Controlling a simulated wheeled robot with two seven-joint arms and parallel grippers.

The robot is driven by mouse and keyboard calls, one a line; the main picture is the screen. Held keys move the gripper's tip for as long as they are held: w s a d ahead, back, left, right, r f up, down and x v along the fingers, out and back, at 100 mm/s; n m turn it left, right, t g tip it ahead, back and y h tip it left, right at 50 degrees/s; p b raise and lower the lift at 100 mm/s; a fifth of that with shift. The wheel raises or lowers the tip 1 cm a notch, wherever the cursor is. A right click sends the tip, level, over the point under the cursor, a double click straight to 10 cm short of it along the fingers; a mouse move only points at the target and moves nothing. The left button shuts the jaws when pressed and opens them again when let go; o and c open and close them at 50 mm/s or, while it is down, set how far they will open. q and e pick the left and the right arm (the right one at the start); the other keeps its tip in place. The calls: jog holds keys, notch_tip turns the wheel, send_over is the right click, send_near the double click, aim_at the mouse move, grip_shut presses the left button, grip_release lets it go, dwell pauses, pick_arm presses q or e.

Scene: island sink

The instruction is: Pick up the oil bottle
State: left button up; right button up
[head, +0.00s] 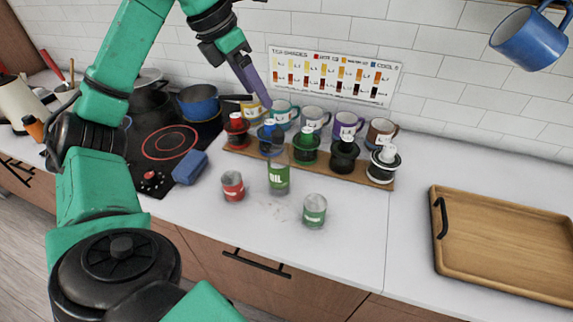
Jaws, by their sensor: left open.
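The oil bottle (279,178) stands upright on the white counter, just in front of the wooden rack. It has a green label reading "OIL" and a clear upper part that overlaps the dark holders behind it. My left gripper (261,97) reaches down from the top of the head view, above and slightly left of the bottle in the picture. It is open and apart from the bottle, with nothing held. Its purple finger points down toward the mugs, and the other finger is hard to make out. My right gripper is not in view.
The wooden rack (335,174) bears several holders, with mugs behind. A wooden tray (500,240) is at right; the counter between is clear.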

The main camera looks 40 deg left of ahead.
pick_arm(q)
jog(key=b, duration=0.2)
send_near(277, 133)
notch_tip(277, 133, down, 2)
jog(key=x, duration=0.9)
jog(key=shift+w+d+r, duration=0.15)
jog(key=shift+w+r, duration=0.05)
jog(key=shift+w, duration=0.05)
jog(key=c, duration=1.2)
grip_shut()
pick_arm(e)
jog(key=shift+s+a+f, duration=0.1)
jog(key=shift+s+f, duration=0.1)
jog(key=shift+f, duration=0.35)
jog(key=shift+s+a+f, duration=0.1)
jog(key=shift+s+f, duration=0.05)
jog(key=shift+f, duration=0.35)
pick_arm(q)
jog(key=shift+r, duration=0.15)
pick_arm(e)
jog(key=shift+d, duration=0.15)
